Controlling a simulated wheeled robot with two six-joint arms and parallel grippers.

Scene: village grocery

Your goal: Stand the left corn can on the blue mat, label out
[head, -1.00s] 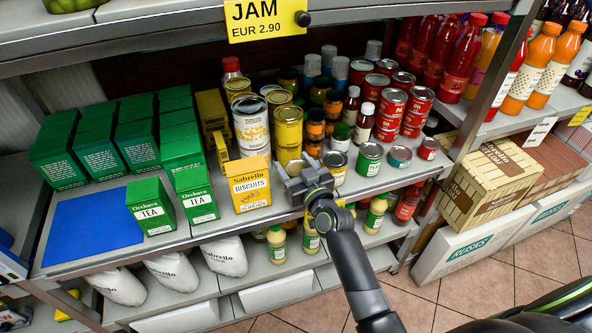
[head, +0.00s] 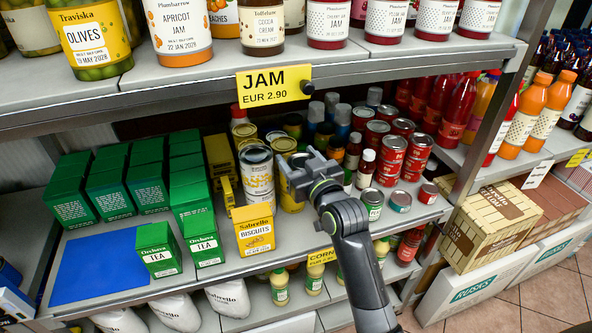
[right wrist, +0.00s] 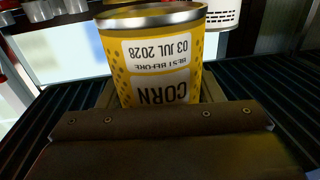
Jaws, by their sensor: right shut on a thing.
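In the right wrist view a yellow corn can (right wrist: 160,60) is between the jaws of my right gripper (right wrist: 160,108). Its CORN label and best-before date appear upside down there. In the head view my right gripper (head: 308,175) is above the shelf, right of the biscuits box, and largely hides the can it holds. The blue mat (head: 100,272) lies bare at the left of the shelf, well apart from the gripper. My left gripper is not in view.
Green tea boxes (head: 158,250) and a yellow biscuits box (head: 254,230) stand between the mat and my gripper. Tall cans (head: 256,172) stand behind. The upper shelf edge with the JAM tag (head: 274,86) overhangs the back. Red cans (head: 388,160) stand right.

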